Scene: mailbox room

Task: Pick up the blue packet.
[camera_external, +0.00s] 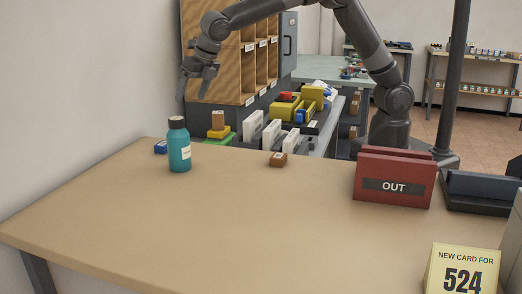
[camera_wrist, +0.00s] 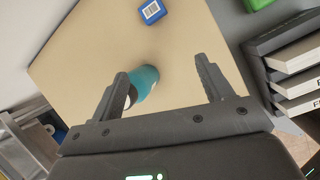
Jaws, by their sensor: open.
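The blue packet (camera_external: 160,146) lies at the far left edge of the tan table (camera_external: 250,215), partly hidden behind the teal bottle (camera_external: 180,152) with a dark cap. In the wrist view the packet (camera_wrist: 152,11) shows its white label at the top, lying flat on the table. My gripper (camera_external: 192,82) is above the far left of the table, higher than the bottle. In the wrist view its fingers (camera_wrist: 162,68) are spread and empty. The bottle (camera_wrist: 146,82) shows between and below them, nearer than the packet in the picture.
A small brown box (camera_external: 278,159) lies near the table's far edge. A red OUT holder (camera_external: 393,178) and a yellow 524 card (camera_external: 462,272) stand at the right. A wooden pigeonhole cabinet (camera_external: 225,60) stands behind the table. The table's middle and front left are clear.

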